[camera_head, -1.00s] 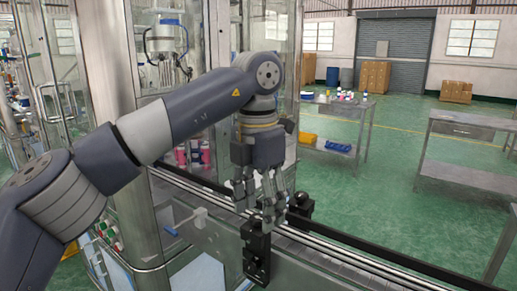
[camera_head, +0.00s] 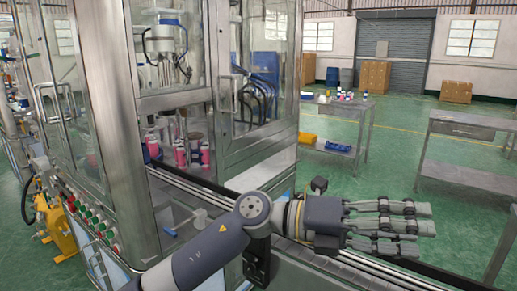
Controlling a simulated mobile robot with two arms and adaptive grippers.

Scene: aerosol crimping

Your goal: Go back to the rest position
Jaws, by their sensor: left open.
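My left arm comes in from the bottom of the picture. My left gripper (camera_head: 428,219) points to the right, with its fingers spread apart and nothing between them. It is above the right part of the conveyor (camera_head: 345,265), apart from the machine's cabinet. My right gripper does not show.
The glass-walled crimping machine (camera_head: 150,103) stands at the left, with pink cans (camera_head: 181,153) inside it. A black sensor block (camera_head: 257,258) stands at the conveyor, partly behind my arm. A metal table (camera_head: 345,108) holds small items. Green floor (camera_head: 400,130) is free at the right.

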